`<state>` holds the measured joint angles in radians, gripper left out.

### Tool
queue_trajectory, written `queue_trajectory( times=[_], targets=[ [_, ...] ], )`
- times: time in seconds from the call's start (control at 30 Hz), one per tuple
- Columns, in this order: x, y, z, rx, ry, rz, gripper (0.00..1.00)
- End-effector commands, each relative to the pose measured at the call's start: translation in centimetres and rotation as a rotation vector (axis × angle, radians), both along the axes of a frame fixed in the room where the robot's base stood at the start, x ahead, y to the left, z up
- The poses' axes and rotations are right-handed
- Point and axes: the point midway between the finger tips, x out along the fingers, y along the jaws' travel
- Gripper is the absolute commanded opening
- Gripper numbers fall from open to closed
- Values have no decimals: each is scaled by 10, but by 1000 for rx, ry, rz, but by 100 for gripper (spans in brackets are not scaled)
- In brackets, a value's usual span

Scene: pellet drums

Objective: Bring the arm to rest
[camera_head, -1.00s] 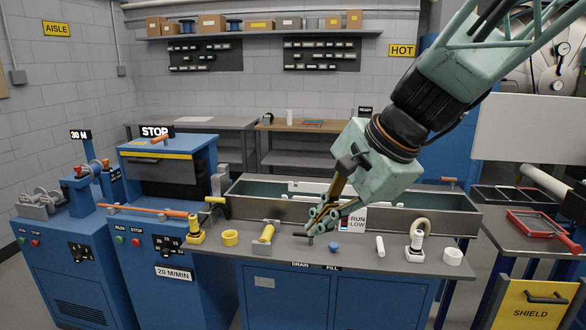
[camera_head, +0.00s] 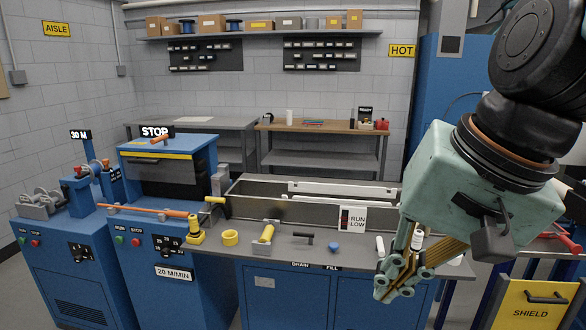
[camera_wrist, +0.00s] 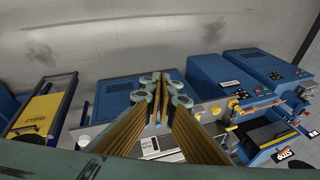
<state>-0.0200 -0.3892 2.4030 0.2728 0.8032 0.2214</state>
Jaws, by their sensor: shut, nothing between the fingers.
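My gripper (camera_head: 388,290) is at the right in the head view, in front of the bench's right end, with its fingers pointing down and left. Its fingers are closed together with nothing between them. In the wrist view the gripper (camera_wrist: 161,88) also shows shut and empty, its fingers side by side. The arm comes in from the upper right and hides the right part of the bench and what stands behind it.
The bench (camera_head: 268,246) holds a yellow tape roll (camera_head: 230,238), a blue knob (camera_head: 333,247), a white cylinder (camera_head: 380,246) and a long grey trough (camera_head: 260,207). A yellow shield panel (camera_head: 540,303) stands at lower right. A blue machine (camera_head: 170,250) is at left.

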Motion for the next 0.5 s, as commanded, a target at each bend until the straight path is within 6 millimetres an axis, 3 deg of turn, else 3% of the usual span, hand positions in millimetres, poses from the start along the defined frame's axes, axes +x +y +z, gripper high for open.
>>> queue_trajectory(
  times=[0.5],
  targets=[
    [-86, -56, -7, -253, -42, 244, 0]
  ],
)
